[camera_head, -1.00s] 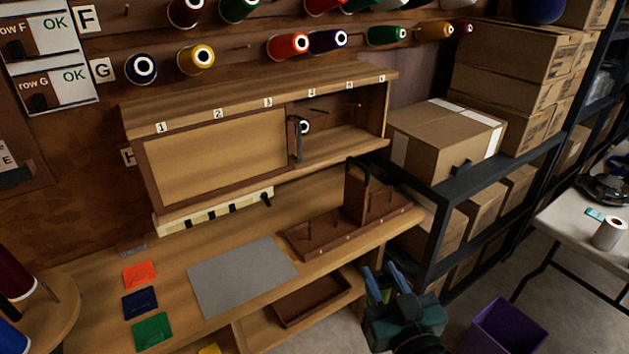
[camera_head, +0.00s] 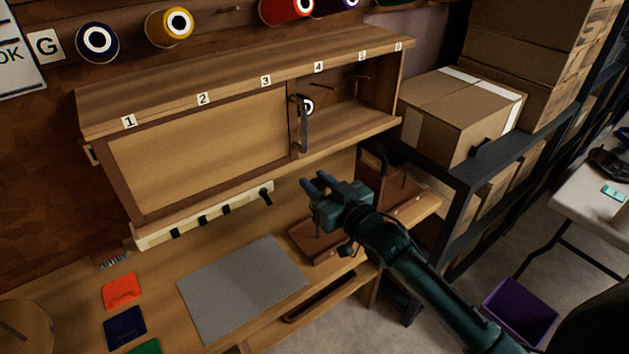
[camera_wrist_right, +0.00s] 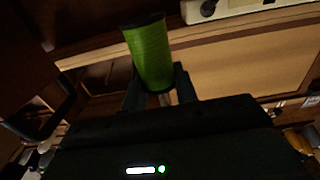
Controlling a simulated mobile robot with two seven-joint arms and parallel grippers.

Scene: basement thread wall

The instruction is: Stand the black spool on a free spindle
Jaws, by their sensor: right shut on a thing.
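My right gripper (camera_head: 319,184) is in front of the cabinet, above the bench. In the right wrist view it is shut on a green spool (camera_wrist_right: 152,58) with black ends. This spool cannot be made out in the head view. A dark spool with a white core (camera_head: 309,107) sits in the open part of the wall cabinet (camera_head: 350,131), below number 4. The door handle partly hides it, and its colour is unclear. Bare spindles (camera_head: 336,88) show to its right in the cabinet. My left gripper is not in view.
A sliding panel (camera_head: 200,147) covers the cabinet's left part. A metal shelf with cartons (camera_head: 458,112) stands at the right.

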